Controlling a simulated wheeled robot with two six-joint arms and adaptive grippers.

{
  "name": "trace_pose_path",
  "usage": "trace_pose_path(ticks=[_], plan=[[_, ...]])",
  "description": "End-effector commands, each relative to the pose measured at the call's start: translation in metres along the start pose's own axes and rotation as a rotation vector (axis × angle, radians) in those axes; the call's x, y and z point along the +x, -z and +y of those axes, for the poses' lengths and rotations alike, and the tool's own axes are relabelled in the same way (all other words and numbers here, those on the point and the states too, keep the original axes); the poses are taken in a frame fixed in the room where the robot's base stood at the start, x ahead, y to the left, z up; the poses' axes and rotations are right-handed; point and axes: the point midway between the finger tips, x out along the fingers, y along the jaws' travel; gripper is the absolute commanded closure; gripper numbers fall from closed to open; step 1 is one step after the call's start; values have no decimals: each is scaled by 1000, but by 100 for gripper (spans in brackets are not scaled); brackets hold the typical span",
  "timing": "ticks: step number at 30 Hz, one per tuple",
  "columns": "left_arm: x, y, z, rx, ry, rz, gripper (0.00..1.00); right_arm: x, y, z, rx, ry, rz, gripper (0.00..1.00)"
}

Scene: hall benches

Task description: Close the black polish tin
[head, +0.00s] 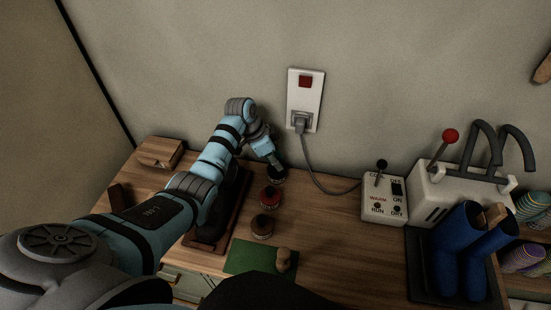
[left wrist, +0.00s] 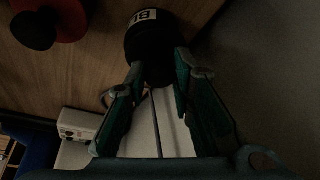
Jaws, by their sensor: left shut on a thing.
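The black polish tin (head: 277,177) stands at the back of the wooden bench, near the wall. My left gripper (head: 274,165) comes down on it from above and hides much of it. In the left wrist view the tin (left wrist: 150,28) is a dark cylinder with a white label, partly readable. The fingers of the left gripper (left wrist: 160,80) are shut on its near dark part. I cannot tell whether they hold a lid, its knob or the body, nor how the lid sits. My right gripper is not in view.
A red tin (head: 270,197) and a brown tin (head: 262,227) stand in front. A green mat (head: 245,257) bears a wooden-knobbed item (head: 283,260). A switch box (head: 383,200), its cord and blue boots (head: 458,255) are right. A wooden block (head: 160,152) lies left.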

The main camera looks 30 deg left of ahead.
Motion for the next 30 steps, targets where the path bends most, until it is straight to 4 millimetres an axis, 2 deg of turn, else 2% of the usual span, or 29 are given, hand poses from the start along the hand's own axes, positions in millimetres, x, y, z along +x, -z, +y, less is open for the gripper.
trace_pose_path(ticks=[11,12,15,16,22,26,30], plan=[[0,0,0,1,0,0,100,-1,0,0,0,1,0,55],[0,0,0,1,0,0,73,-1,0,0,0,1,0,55],[0,0,0,1,0,0,57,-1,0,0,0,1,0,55],[0,0,0,1,0,0,55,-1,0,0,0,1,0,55],[0,0,0,1,0,0,55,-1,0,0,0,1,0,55],[0,0,0,1,0,0,36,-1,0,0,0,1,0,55],[0,0,0,1,0,0,35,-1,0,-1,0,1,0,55]])
